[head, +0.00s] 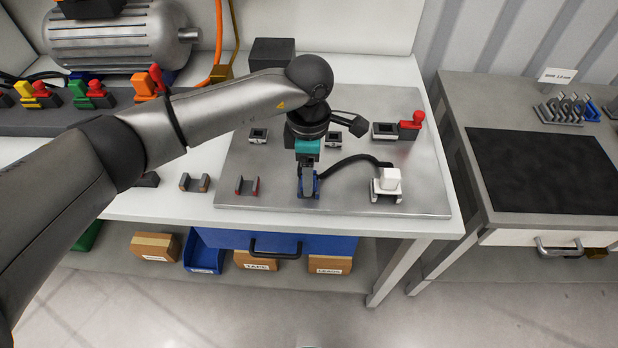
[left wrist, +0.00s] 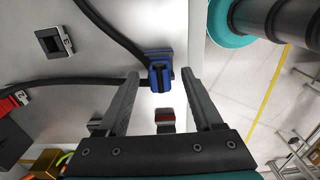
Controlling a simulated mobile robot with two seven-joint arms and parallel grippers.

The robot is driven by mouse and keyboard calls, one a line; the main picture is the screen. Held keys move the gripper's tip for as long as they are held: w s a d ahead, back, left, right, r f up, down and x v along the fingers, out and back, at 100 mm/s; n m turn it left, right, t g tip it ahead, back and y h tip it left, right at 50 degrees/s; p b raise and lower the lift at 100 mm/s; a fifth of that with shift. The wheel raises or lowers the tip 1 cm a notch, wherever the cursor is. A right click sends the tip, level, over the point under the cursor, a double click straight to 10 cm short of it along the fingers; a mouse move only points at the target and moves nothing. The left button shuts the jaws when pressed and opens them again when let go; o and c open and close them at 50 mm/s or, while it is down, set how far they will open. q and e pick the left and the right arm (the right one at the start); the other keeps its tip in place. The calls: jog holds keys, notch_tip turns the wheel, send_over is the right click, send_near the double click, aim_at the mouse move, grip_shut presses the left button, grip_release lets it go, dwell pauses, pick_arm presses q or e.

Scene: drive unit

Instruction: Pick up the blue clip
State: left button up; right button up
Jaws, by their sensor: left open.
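The blue clip (head: 316,188) is a small U-shaped piece near the front edge of the grey metal plate. In the head view my left gripper (head: 308,184) points down over it and hides most of it. In the left wrist view the blue clip (left wrist: 160,74) shows between the tips of my open left gripper (left wrist: 160,76). There are gaps on both sides, and I cannot tell how deep the fingers reach around it. A black cable (head: 345,161) runs up to the clip. My right gripper is not in view.
A red-sided clip (head: 247,187) and a brown-sided clip (head: 195,183) stand to the left. A white plug block (head: 387,185) and a red-handled block (head: 411,125) are on the plate (head: 430,180). A side table with a black mat (head: 540,170) is at right.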

pick_arm(q)
jog(key=shift+f, duration=0.4)
jog(key=shift+c, duration=0.2)
grip_shut()
dwell(0.4)
